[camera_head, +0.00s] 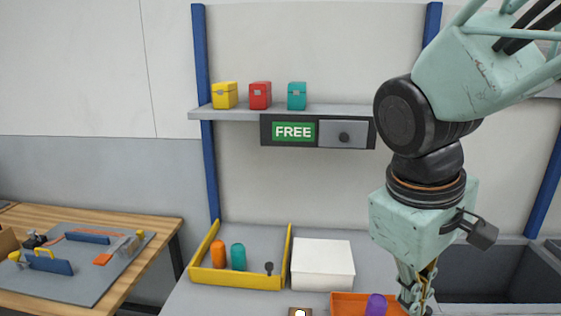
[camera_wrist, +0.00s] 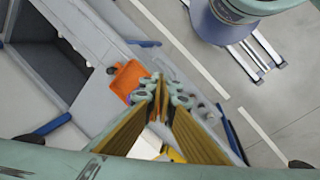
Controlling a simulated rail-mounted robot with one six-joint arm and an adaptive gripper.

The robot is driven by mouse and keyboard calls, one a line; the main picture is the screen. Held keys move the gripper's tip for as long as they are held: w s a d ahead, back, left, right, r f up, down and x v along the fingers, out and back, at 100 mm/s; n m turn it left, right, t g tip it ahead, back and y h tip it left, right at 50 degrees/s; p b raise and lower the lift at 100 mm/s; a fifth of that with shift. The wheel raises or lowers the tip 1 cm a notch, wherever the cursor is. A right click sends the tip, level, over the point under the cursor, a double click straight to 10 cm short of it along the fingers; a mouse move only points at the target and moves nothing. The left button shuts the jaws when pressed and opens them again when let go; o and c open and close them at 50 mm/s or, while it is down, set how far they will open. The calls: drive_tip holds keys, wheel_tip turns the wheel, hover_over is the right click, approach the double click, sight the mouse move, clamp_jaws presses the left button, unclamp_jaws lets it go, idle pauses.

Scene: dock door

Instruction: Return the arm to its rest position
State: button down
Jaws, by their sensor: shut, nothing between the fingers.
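My arm hangs down at the right of the head view. My gripper (camera_head: 417,300) points downward there, with its tips cut off by the lower edge. In the wrist view my gripper (camera_wrist: 160,92) has its fingers together with nothing held between them. In the head view an orange tray (camera_head: 342,302) lies just left of the gripper, with a purple object (camera_head: 376,304) in it. The orange tray also shows in the wrist view (camera_wrist: 127,78), beyond the fingertips. Whether the gripper is above or beside the tray I cannot tell.
A yellow-rimmed tray (camera_head: 238,284) holds orange and teal cylinders and a dark knobbed piece. A white box (camera_head: 322,264) stands beside it. A shelf (camera_head: 240,112) carries three small boxes above a green FREE sign (camera_head: 294,131). A dark bin (camera_head: 485,275) is at right; a wooden bench (camera_head: 150,224) at left.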

drive_tip(key=s+a+r+m+t+y+p, duration=0.1)
drive_tip(key=s+r+m+t+y, duration=0.1)
drive_tip(key=s+r+m, duration=0.3)
drive_tip(key=shift+s+a+r+m+t, duration=0.35)
drive_tip(key=shift+s+r, duration=1.2)
drive_tip(key=shift+s, duration=1.55)
